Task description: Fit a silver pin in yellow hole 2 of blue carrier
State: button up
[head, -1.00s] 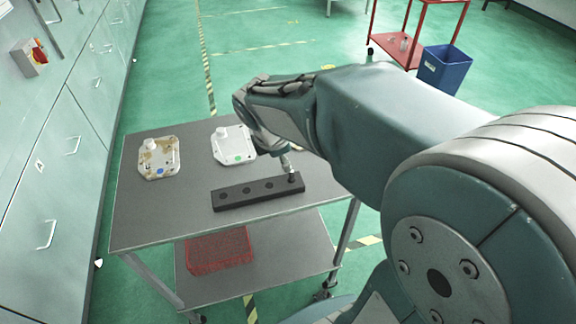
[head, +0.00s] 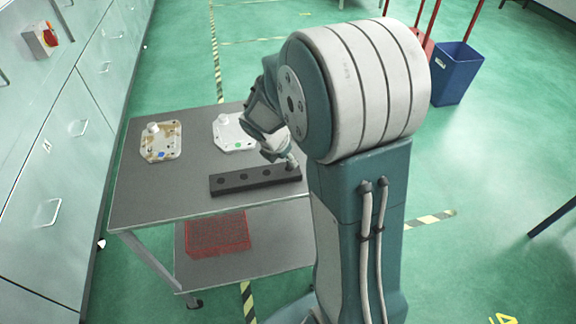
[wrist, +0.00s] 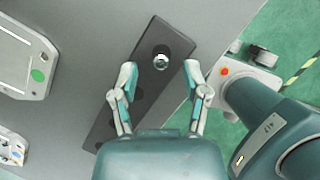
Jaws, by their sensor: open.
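A dark block (head: 230,184) with a row of round holes lies at the table's front right. In the wrist view the block (wrist: 150,40) runs diagonally under my gripper (wrist: 159,70). A silver pin (wrist: 161,62) stands at its outer end. My gripper is open, with a finger on either side of the pin and apart from it. In the head view my gripper (head: 291,164) is at the block's right end and hides the pin. A pale carrier plate with a blue dot (head: 161,153) and yellow-brown patches lies at left. Its separate holes are too small to tell apart.
A white plate with a green dot (head: 238,145) lies behind the block; it also shows in the wrist view (wrist: 38,76). A red mesh basket (head: 218,234) is on the lower shelf. Grey cabinets (head: 60,170) line the left. The table's front left is clear.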

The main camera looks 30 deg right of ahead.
aim_at(289, 166)
jog(key=x, duration=0.3)
jog(key=shift+d, duration=0.15)
jog(key=c, duration=0.3)
jog(key=shift+a+r, duration=0.1)
jog(key=shift+a, duration=0.1)
grip_shut()
